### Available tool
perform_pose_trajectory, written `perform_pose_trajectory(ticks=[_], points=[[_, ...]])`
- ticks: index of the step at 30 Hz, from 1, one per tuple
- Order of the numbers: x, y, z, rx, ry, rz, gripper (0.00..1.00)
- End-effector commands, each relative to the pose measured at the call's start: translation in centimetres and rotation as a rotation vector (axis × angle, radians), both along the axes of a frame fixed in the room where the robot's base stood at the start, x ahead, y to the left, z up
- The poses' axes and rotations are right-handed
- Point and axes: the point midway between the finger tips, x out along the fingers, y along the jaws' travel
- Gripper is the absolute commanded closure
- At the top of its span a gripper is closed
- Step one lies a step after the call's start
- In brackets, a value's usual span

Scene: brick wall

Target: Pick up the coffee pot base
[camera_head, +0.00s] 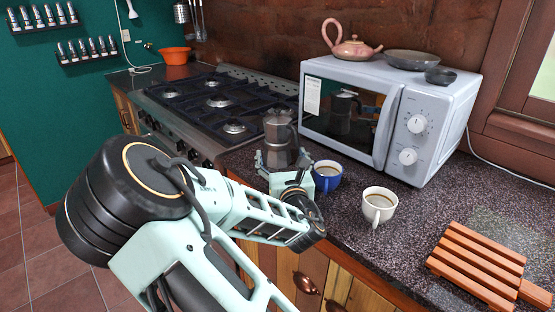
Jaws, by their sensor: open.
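The coffee pot (280,141) is a dark grey metal moka pot with a black handle on its right. It stands upright on the dark speckled counter between the stove and the microwave. My gripper (279,162) is at the lower part of the pot, with its pale fingers open on either side of it. My arm comes in from the lower left and hides the bottom of the pot. I cannot tell whether the fingers touch it.
A blue cup (327,177) stands close to the right of my gripper, and a white cup (379,206) is further right. A microwave (390,115) stands behind them. The gas stove (215,105) is at left. A wooden trivet (480,265) lies at right.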

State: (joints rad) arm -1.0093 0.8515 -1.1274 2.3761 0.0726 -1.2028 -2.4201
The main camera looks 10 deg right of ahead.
Motion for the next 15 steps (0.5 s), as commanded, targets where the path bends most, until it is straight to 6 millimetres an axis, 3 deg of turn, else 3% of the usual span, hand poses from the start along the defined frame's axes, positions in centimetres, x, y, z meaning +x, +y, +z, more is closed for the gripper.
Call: perform_pose_trajectory(ticks=[5, 15], points=[[1.0, -0.1, 0.0, 0.0, 0.002, -0.002, 0.23], [5.6, -0.2, 0.0, 0.001, 0.002, -0.001, 0.23]])
